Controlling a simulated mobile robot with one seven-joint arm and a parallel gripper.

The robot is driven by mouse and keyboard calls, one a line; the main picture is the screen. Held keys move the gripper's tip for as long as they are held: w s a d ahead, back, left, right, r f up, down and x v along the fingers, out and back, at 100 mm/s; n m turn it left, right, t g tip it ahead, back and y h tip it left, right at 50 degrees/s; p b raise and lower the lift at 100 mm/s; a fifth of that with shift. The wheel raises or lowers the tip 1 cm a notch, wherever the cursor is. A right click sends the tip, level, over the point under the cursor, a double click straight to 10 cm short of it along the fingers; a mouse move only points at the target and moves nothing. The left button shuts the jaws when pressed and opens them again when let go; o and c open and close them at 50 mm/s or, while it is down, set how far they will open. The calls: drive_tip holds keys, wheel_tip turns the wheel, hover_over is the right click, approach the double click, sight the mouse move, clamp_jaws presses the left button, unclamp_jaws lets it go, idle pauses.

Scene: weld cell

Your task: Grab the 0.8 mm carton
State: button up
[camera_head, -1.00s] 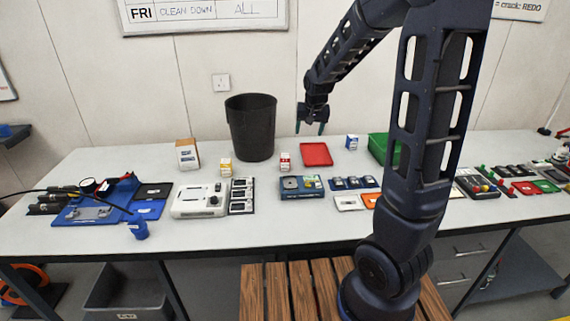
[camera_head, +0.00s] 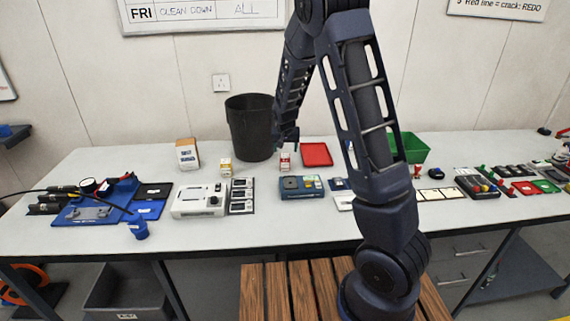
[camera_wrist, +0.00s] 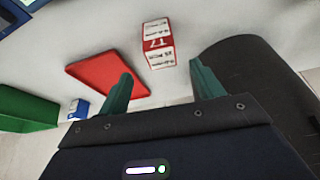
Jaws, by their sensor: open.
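Small cartons stand on the bench. A red-and-white carton (camera_head: 285,161) is just below my gripper (camera_head: 287,145) in the head view. In the wrist view this carton (camera_wrist: 159,44) lies ahead, between the lines of the two green fingertips and apart from them. My gripper is open and empty. A yellow-and-white carton (camera_head: 226,168) stands further left. The prints are too small to tell which carton reads 0.8 mm.
A black bin (camera_head: 250,128) stands close behind and left of my gripper. A red tray (camera_head: 316,154) lies to the right, with a green bin (camera_head: 415,150) beyond. A white device (camera_head: 198,201) and a blue device (camera_head: 301,187) sit in front. A larger orange-and-white box (camera_head: 187,153) is at left.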

sight(285, 156)
drive_tip(key=shift+x, duration=4.1)
drive_tip(key=shift+s+a+f, duration=0.1)
drive_tip(key=shift+s, duration=0.15)
drive_tip(key=c, duration=1.1)
